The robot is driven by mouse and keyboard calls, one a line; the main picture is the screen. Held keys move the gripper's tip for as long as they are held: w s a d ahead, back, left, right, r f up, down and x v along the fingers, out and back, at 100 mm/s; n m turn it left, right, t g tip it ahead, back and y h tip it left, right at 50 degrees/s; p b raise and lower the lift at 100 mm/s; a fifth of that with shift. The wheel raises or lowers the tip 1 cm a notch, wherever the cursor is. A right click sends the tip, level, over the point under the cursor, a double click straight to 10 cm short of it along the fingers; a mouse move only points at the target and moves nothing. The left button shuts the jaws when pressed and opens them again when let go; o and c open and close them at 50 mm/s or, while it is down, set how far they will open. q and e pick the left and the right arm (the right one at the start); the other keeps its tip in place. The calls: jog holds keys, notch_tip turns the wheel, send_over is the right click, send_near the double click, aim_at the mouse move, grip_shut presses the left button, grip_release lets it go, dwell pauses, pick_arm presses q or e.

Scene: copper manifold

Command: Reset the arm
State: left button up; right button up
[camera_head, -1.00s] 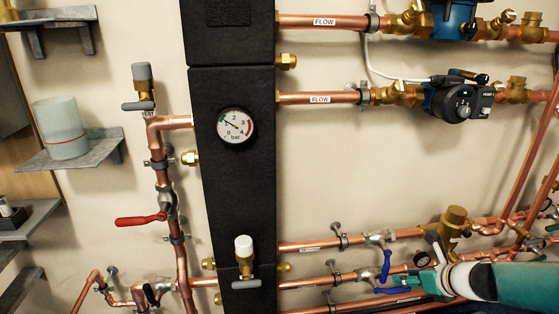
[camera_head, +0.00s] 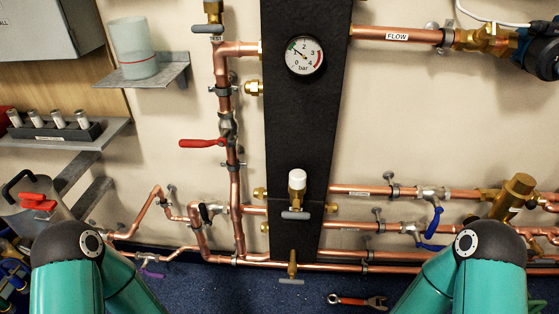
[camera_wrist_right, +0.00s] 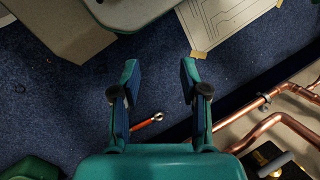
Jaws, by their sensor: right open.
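My right gripper (camera_wrist_right: 160,95) is open and empty in the right wrist view, its two teal fingers apart above the dark blue floor. In the head view both my teal arms show at the lower left and lower right with their elbows bent. Neither gripper shows in the head view. The copper manifold's black panel (camera_head: 301,130) stands in the middle of the wall with a pressure gauge (camera_head: 304,56) on it. Copper pipes run to both sides.
A red-handled wrench (camera_head: 357,301) lies on the floor; it also shows in the right wrist view (camera_wrist_right: 147,122). A shelf (camera_head: 143,72) holds a translucent cup (camera_head: 134,48). Copper pipes (camera_wrist_right: 275,125) are at the right in the wrist view. A grey container (camera_head: 32,205) stands at the left.

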pick_arm(q)
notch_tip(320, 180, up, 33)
jog(key=p, duration=3.3)
pick_arm(e)
notch_tip(320, 180, up, 33)
jog(key=w+n, duration=0.1)
jog(key=n, duration=0.2)
jog(key=shift+w+t, duration=0.3)
jog(key=shift+t, duration=0.1)
jog(key=shift+d, duration=0.1)
